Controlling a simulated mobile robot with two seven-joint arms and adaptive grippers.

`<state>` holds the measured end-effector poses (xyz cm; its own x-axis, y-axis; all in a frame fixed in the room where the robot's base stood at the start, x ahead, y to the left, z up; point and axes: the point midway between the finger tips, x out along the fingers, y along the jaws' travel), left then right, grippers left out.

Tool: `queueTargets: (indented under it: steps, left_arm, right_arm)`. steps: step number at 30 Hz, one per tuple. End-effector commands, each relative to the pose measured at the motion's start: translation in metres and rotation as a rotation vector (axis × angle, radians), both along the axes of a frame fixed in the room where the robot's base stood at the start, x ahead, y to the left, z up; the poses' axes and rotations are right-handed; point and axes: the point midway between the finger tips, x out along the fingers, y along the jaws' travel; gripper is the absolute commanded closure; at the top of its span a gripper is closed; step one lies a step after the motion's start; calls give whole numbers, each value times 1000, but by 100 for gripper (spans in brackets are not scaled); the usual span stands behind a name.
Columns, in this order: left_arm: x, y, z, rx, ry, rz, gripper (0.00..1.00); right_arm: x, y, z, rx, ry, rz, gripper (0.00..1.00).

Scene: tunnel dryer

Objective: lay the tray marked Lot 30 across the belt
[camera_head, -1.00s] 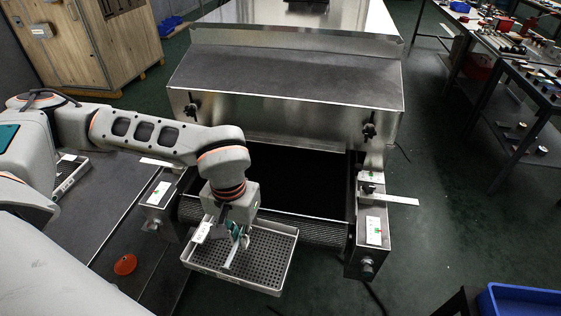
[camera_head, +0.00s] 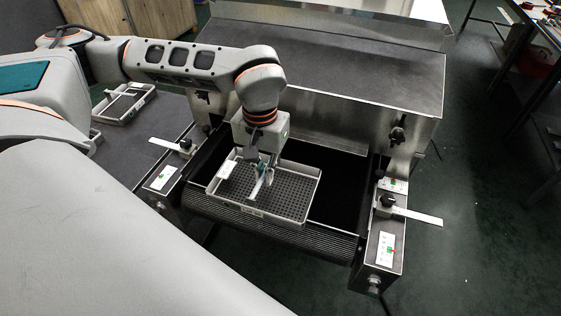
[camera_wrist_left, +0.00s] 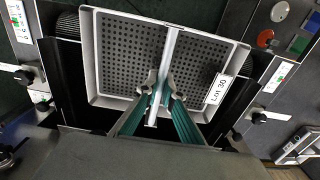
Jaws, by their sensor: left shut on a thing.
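The grey perforated tray (camera_head: 312,200) has a white label that reads Lot 30 (camera_wrist_left: 216,90) in the left wrist view. My left gripper (camera_head: 262,180) is shut on the bar across the tray's middle; its fingertips (camera_wrist_left: 160,93) show there too. The tray looks roughly level, over the front end of the black belt (camera_head: 338,205) and its ribbed roller (camera_head: 290,235), between the two side rails. I cannot tell whether it touches the belt. My right gripper is not in view.
Side rails with white scales flank the belt, left (camera_head: 163,177) and right (camera_head: 384,250). The dryer's metal hood (camera_head: 330,75) stands behind the tray. Another tray (camera_head: 124,118) lies on the side table at left. Bare belt shows right of the held tray.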

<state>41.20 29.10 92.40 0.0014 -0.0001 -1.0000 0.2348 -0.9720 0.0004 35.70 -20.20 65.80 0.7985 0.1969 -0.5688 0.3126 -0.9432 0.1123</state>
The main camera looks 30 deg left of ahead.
Motion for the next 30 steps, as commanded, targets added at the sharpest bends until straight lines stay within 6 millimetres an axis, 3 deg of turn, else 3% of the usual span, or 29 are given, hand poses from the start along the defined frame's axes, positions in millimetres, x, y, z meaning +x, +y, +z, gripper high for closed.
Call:
queueTargets:
  steps: [3,13,18,26,30]
  left_arm:
    - [29,6,2,-1,-2,3,100]
    - [95,22,1,-2,-1,1,100]
    - [95,22,-23,-1,2,-2,100]
    - [95,22,-40,-1,1,-1,100]
    - [94,22,-60,-1,3,-2,100]
  right_arm:
    - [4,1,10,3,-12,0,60]
    - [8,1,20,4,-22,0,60]
    - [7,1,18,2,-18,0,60]
    - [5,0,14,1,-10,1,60]
    - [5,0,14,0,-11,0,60]
